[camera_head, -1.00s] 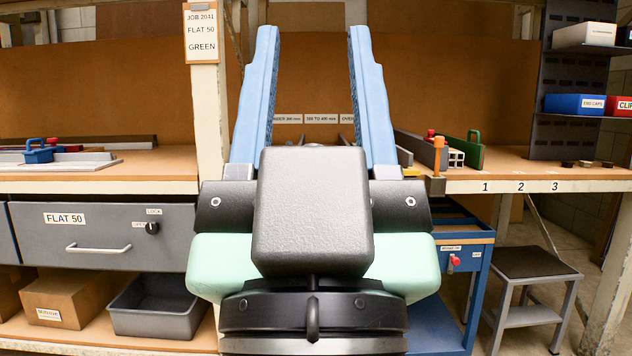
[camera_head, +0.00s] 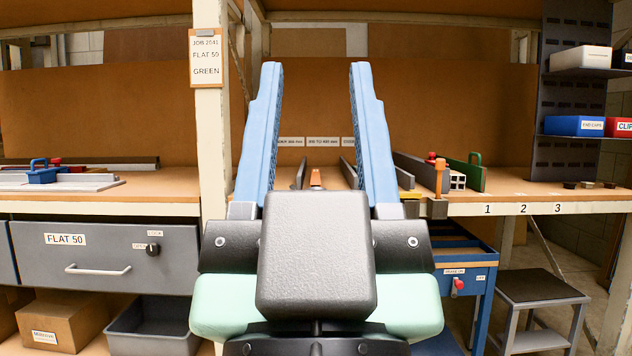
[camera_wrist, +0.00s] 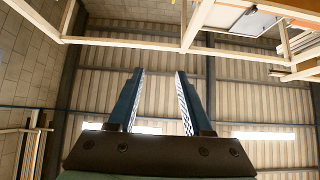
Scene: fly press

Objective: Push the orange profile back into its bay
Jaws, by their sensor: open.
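My gripper (camera_head: 316,72) is raised in the middle of the head view, its two blue fingers pointing up and wide apart with nothing between them. In the wrist view my gripper (camera_wrist: 159,74) is also open and empty, against the ceiling. The orange profile (camera_head: 316,178) shows as a small orange end on the shelf behind, seen between my fingers. My gripper's dark body hides what lies below it. Grey bay dividers (camera_head: 347,172) stand on both sides of it. I cannot tell how far the profile sticks out.
Bay labels (camera_head: 324,142) are on the back board. An orange-topped stop (camera_head: 439,180) stands at the shelf edge on the right, near a green-handled plate (camera_head: 470,172). A white post (camera_head: 212,150) is left of my gripper. A blue cart (camera_head: 465,270) and a stool (camera_head: 535,290) stand lower right.

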